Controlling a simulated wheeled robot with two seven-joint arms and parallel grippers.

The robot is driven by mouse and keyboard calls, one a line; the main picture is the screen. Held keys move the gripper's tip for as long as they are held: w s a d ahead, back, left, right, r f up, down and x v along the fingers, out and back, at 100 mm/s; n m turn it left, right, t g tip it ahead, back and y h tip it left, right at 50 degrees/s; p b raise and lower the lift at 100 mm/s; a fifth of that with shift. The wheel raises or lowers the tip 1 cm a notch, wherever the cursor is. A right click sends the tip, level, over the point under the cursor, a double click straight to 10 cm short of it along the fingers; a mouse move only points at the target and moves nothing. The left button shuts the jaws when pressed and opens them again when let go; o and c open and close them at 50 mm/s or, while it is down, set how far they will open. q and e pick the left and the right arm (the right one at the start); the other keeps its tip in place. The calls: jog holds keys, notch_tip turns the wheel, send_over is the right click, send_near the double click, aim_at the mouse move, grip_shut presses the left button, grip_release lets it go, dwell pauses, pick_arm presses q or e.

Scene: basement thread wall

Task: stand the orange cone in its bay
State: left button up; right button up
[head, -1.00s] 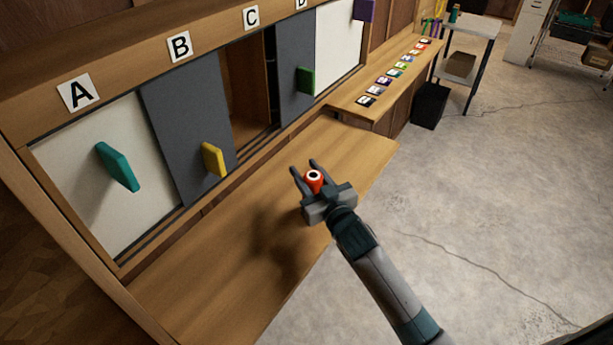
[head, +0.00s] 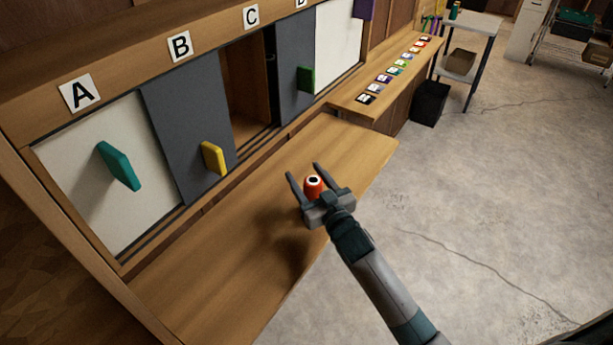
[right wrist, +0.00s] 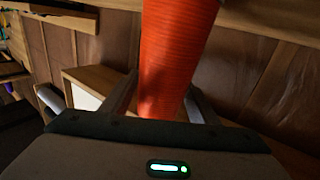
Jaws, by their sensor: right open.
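The orange cone (head: 313,188), with a pale top and dark centre hole, is between the fingers of my right gripper (head: 304,170) over the front wooden bench (head: 230,265). The fingers are open, with a gap visible beside the cone in the head view. The cone (right wrist: 178,60) also fills the middle of the right wrist view, between the two fingers. I cannot tell whether its base touches the bench. Behind the bench is a cabinet with bays lettered A, B and C and a partly cropped D. An open wooden bay (head: 245,90) shows under C. My left gripper is not in view.
Sliding panels with a teal handle (head: 119,166), yellow handle (head: 213,158) and green handle (head: 305,79) cover other parts of the cabinet. A side ledge holds several coloured cards. A black bin (head: 429,104) stands on the floor. The bench left of the gripper is clear.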

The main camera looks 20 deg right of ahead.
aim_at(318, 192)
jog(key=shift+s+d, duration=0.1)
jog(key=shift+s, duration=0.5)
jog(key=s+b, duration=0.1)
jog(key=s, duration=0.2)
jog(key=s+d, duration=0.1)
jog(key=s, duration=0.2)
jog(key=s+b, duration=0.1)
jog(key=s, duration=0.2)
jog(key=shift+s+d+b, duration=0.1)
jog(key=shift+d+b, duration=0.05)
jog(key=shift+b, duration=0.2)
jog(key=shift+s+d+r, duration=0.1)
jog(key=shift+s+r, duration=0.05)
jog(key=shift+s, duration=0.6)
jog(key=shift+o, duration=0.5)
